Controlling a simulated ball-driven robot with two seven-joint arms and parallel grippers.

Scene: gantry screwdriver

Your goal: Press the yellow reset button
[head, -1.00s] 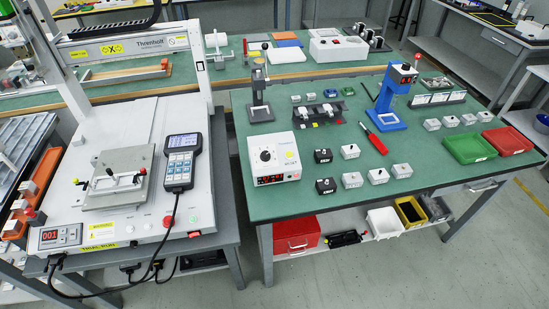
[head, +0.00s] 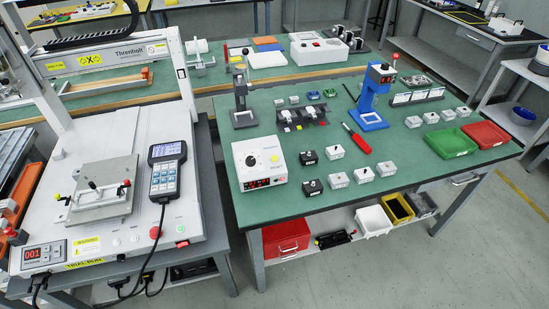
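Neither of my grippers shows in the head view. A small yellow spot (head: 275,158), which may be the yellow reset button, shows on the top face of a white control box (head: 243,177). The box has a dark dial and a lit red display, and stands at the left front of the green-topped table.
A handheld keypad (head: 166,170) lies on the machine beside the clamp fixture (head: 103,190). The green table (head: 290,212) carries small blocks, a red screwdriver (head: 357,139), a blue press (head: 371,100) and green and red trays. A floor gap separates machine and table.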

